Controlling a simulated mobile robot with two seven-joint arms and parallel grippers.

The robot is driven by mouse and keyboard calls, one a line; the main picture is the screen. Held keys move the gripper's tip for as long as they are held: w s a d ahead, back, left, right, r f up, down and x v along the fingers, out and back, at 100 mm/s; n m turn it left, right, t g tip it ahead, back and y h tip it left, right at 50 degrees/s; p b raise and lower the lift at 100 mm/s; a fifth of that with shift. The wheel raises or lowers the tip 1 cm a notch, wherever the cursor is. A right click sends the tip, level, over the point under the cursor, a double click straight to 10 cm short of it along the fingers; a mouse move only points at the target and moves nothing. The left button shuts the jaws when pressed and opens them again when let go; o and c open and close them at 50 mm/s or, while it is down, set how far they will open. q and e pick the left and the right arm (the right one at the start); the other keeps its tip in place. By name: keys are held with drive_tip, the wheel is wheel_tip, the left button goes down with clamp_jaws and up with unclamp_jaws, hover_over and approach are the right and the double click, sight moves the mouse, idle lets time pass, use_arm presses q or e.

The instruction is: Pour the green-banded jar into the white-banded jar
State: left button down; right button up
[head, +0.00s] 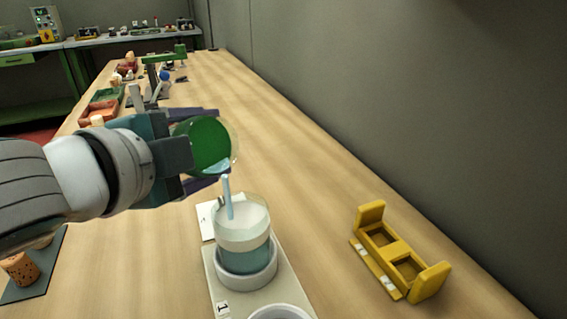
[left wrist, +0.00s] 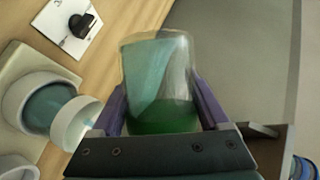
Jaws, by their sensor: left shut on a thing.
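My left gripper (head: 198,150) is shut on the green-banded jar (head: 208,146) and holds it tipped on its side, its mouth toward the lower right. A pale blue stream (head: 227,198) runs from its lip down into the white-banded jar (head: 243,236). The white-banded jar stands upright in a round holder and has blue liquid in its lower part. In the left wrist view the green-banded jar (left wrist: 160,75) lies between the purple fingers, with bluish liquid inside. The white-banded jar (left wrist: 75,122) shows at left there. My right gripper is not in view.
The holder plate (head: 216,288) has a second, empty-looking ring (head: 280,313) at the front. A yellow two-slot rack (head: 398,252) stands to the right. Corks (head: 20,268) lie on a dark mat at left. Trays and tools (head: 103,108) stand farther back.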

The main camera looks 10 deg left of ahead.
use_arm(q)
drive_tip(key=shift+f+m+b, duration=0.15)
drive_tip(key=shift+m+b, duration=0.25)
drive_tip(key=shift+b, duration=0.45)
idle(0.4)
drive_tip(key=shift+s+d+r+m+t+y, duration=0.2)
drive_tip(key=shift+d+r+m+t+y, duration=0.2)
drive_tip(key=shift+d+r+m+t, duration=0.15)
idle(1.5)
drive_tip(key=shift+s+d+r+m+t+y, duration=0.1)
drive_tip(key=shift+r+m+t+y, duration=0.2)
drive_tip(key=shift+m, duration=0.35)
idle(1.1)
drive_tip(key=shift+f, duration=0.2)
